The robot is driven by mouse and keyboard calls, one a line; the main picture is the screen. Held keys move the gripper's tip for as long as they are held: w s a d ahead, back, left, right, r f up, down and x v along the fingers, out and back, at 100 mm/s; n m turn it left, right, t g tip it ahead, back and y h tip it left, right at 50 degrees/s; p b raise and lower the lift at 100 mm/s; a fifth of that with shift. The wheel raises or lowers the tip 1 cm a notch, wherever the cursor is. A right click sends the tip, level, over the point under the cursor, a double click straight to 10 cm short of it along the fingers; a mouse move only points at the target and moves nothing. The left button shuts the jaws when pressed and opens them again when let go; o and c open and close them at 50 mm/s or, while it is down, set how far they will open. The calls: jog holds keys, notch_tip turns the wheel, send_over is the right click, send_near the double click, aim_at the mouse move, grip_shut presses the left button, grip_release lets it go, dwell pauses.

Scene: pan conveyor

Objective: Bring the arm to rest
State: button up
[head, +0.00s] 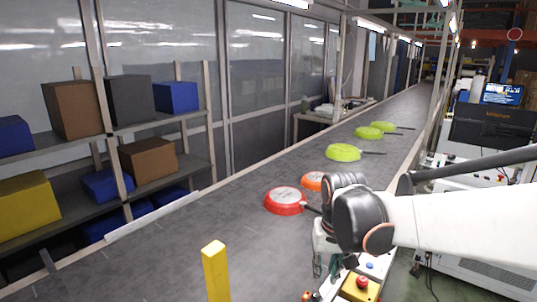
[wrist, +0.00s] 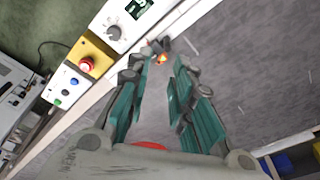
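My arm reaches in from the right in the head view, with my gripper (head: 333,266) pointing down at the conveyor's near right edge. In the wrist view its teal fingers (wrist: 165,75) stand apart, with a gap between them. No object shows gripped between them. A red pan (head: 285,201) lies on the conveyor (head: 190,245), left of my wrist. A patch of red (wrist: 150,145) shows at the gripper's base in the wrist view. An orange pan (head: 313,181) is partly hidden behind my wrist.
Green pans (head: 343,152) lie farther up the belt. A yellow post (head: 215,272) stands at the near edge. A control box with a red button (head: 362,283) is close below my arm; it also shows in the wrist view (wrist: 86,65). Shelves with boxes (head: 72,110) stand at left.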

jog(key=s+d+r+t, duration=0.2)
jog(key=s, duration=0.6)
jog(key=s+d+r+t, duration=0.3)
jog(key=s, duration=0.5)
jog(key=shift+s+d+n, duration=0.3)
jog(key=shift+d, duration=0.05)
jog(key=shift+o, duration=0.6)
dwell(0.9)
